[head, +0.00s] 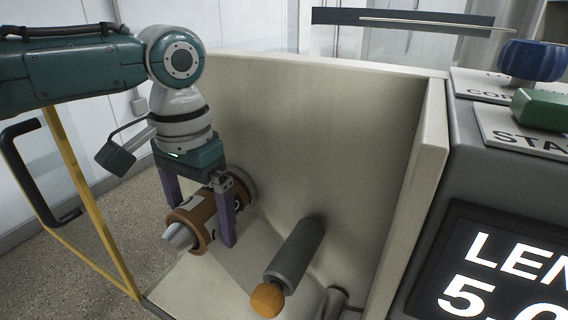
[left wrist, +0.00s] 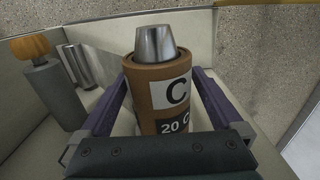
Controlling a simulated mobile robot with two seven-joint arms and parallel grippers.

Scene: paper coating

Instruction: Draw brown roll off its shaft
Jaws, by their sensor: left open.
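The brown roll (head: 193,219) sits on its shaft at the left of the beige machine bay. The metal shaft end (head: 177,236) sticks out of the roll's near face. In the left wrist view the roll (left wrist: 158,99) carries a white "C" label and a dark "20" label, with the silver shaft tip (left wrist: 154,43) beyond it. My left gripper (head: 201,222) is open, its two purple fingers on either side of the roll. In the wrist view small gaps seem to show beside the roll, though contact is hard to judge. My right gripper is not in view.
A grey roller with an orange knob (head: 267,299) stands right of the roll. A beige side wall (head: 412,190) bounds the bay. At right are a blue knob (head: 533,61), a green button (head: 541,109) and a display (head: 497,275). A yellow-framed door (head: 90,205) stands open at left.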

